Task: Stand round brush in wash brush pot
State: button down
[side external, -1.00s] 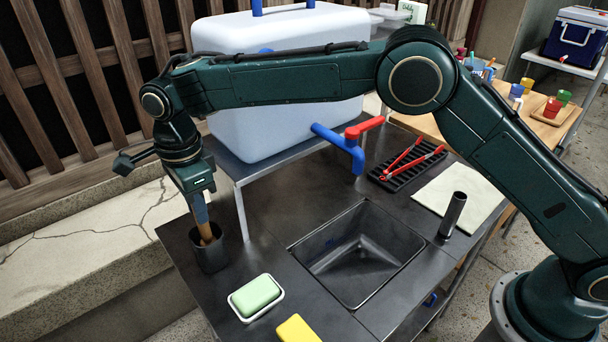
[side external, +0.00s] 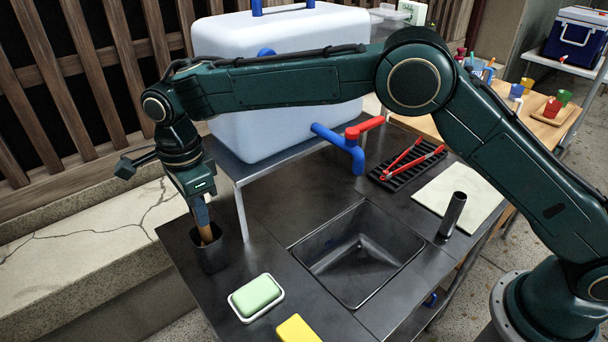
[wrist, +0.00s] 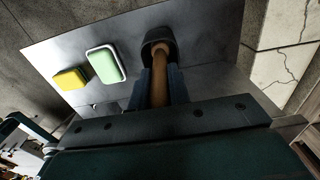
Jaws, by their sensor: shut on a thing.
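The round brush (side external: 206,233) shows as a light brown wooden handle, with its lower end inside the dark wash brush pot (side external: 211,256). The pot stands at the left corner of the metal counter. My gripper (side external: 200,212) is just above the pot's rim, shut on the brush handle. In the wrist view the handle (wrist: 159,72) runs from between my fingers (wrist: 158,90) into the mouth of the pot (wrist: 157,36). The brush's lower end is hidden inside the pot, and I cannot tell if it touches the bottom.
A green soap on a white dish (side external: 257,297) and a yellow sponge (side external: 297,329) lie near the pot. A sink basin (side external: 358,252) is right of them. A large water container (side external: 285,80) with a blue tap (side external: 340,146) stands behind on a raised shelf.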

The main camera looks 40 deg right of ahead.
jog(key=shift+f, duration=0.35)
dwell(0.3)
jog(key=c, duration=1.2)
grip_release()
jog(key=shift+c, duration=0.2)
jog(key=shift+r, duration=0.1)
jog(key=shift+r, duration=6.9)
